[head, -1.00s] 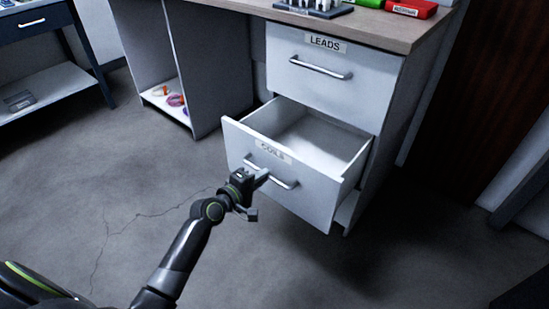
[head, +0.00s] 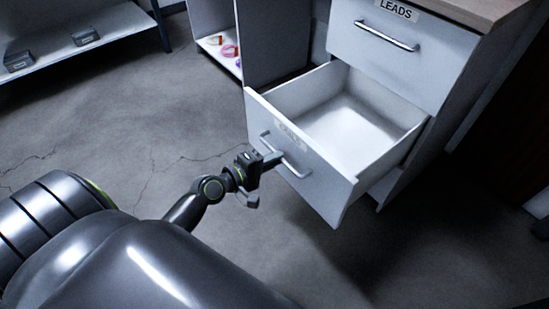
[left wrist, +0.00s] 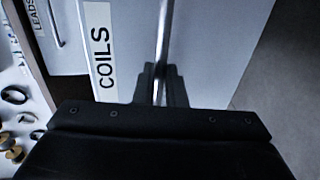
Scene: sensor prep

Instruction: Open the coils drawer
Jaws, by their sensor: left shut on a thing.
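The coils drawer (head: 318,172) is the lower drawer of the white cabinet. It stands well out from the cabinet, and its inside looks empty where I can see it. Its label COILS (left wrist: 103,55) reads clearly in the left wrist view. My left gripper (head: 268,160) is shut on the drawer's bar handle (head: 284,155). In the left wrist view the handle (left wrist: 163,35) runs between the fingers (left wrist: 161,85). My right gripper is not in view.
The closed LEADS drawer (head: 392,55) is above, under the wooden worktop (head: 470,10). An open shelf (head: 222,55) with coloured rings is left of the drawers. A low shelf (head: 90,45) with small grey boxes stands at the far left. The floor before the drawer is clear.

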